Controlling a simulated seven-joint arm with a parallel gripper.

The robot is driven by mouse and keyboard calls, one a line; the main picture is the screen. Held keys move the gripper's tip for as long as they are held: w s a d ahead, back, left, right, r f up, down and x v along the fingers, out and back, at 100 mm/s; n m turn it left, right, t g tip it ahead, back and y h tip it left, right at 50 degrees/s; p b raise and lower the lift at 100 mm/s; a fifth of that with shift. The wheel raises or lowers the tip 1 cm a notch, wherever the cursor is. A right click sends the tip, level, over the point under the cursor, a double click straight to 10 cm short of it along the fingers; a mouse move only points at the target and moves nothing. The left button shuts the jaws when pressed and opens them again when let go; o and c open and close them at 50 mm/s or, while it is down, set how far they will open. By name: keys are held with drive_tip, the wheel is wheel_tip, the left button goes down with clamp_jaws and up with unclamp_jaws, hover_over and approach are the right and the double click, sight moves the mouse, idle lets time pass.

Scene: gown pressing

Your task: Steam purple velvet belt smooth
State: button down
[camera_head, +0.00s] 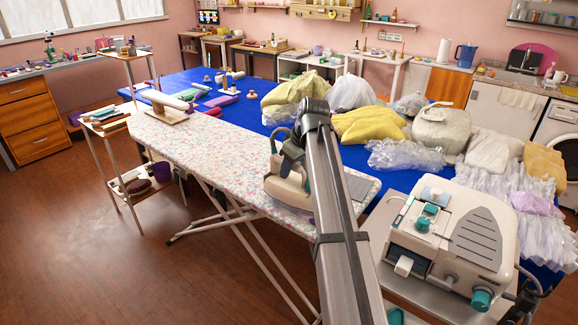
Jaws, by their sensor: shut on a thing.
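A cream and teal iron (285,188) stands near the right end of the flower-patterned ironing board (215,150). My gripper (290,165) is at the top of the iron and is shut on it, though my arm hides part of the hold. I cannot tell whether the iron's soleplate touches the cover. A small purple patch (311,221) shows at the board's front edge beside my arm; it may be part of the velvet belt. No full belt length can be made out; my arm and the iron hide part of the board.
A cream steam station (450,235) stands on a cart at the right front. A blue-covered table (262,122) behind the board carries yellow and clear bundles and purple pieces (222,101). A small sleeve board (166,101) stands on the board's left end. A shelf trolley (104,127) stands left; open floor lies front left.

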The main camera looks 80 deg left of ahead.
sight(304, 170)
drive_tip(key=shift+w+d, duration=1.35)
drive_tip(key=shift+d, duration=0.2)
drive_tip(key=shift+w+d, duration=0.1)
drive_tip(key=shift+w+d, duration=0.9)
drive_tip(key=shift+d, duration=0.05)
drive_tip(key=shift+r, duration=0.1)
drive_tip(key=shift+r, duration=3.5)
